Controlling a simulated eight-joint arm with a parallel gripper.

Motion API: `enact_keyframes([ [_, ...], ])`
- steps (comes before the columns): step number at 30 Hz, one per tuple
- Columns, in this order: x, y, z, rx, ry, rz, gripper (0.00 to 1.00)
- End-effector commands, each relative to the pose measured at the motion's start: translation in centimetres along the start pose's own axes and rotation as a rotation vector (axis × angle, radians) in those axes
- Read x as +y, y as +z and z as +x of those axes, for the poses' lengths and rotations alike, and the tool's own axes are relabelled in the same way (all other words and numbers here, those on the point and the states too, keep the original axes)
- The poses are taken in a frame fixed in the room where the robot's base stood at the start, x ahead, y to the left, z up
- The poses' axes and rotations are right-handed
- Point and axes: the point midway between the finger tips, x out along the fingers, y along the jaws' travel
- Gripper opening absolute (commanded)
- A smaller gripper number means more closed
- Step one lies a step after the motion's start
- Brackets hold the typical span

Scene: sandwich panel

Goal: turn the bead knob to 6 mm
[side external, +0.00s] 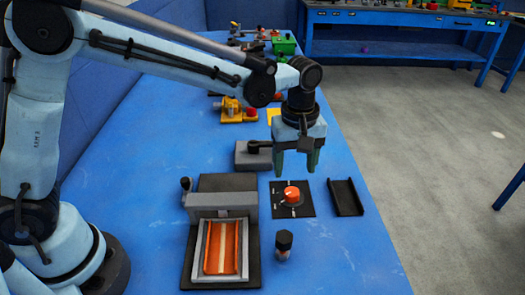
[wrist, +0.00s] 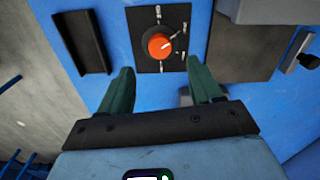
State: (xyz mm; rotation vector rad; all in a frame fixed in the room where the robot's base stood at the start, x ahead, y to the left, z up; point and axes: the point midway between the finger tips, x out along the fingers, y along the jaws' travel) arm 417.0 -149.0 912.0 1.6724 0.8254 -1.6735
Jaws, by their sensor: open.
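The bead knob (side external: 292,194) is a round orange-red knob on a flat black dial plate (side external: 304,210) with white marks. In the wrist view the knob (wrist: 158,47) carries a pale pointer line towards the upper right; the mark labels are too small to read. My gripper (side external: 298,172) hangs above the plate, fingers down, with its tips apart and empty. In the wrist view my green fingers (wrist: 160,68) are spread wide, and the knob shows between and beyond their tips, untouched.
A black channel tray (side external: 346,197) lies right of the dial plate. A grey press with an orange-lined bed (side external: 223,248) stands to the left. A black-capped post (side external: 284,243) stands in front, and a grey block with a lever (side external: 250,156) behind. The blue table's front right is clear.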

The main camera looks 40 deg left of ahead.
Motion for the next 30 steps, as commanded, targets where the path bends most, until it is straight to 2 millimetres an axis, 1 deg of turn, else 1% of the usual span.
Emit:
enact_keyframes([
  [1,0.0,0.0,1.0,0.0,0.0,0.0,0.64],
  [6,0.0,0.0,4.0,0.0,0.001,0.0,0.64],
  [12,0.0,0.0,6.4,0.0,0.001,0.001,0.64],
  [18,0.0,0.0,7.3,0.0,0.001,0.001,0.64],
  [25,0.0,0.0,7.3,0.0,0.001,0.001,0.64],
  [26,0.0,0.0,7.3,0.0,0.001,0.001,0.61],
  [30,0.0,0.0,7.3,0.0,0.001,0.001,0.4],
])
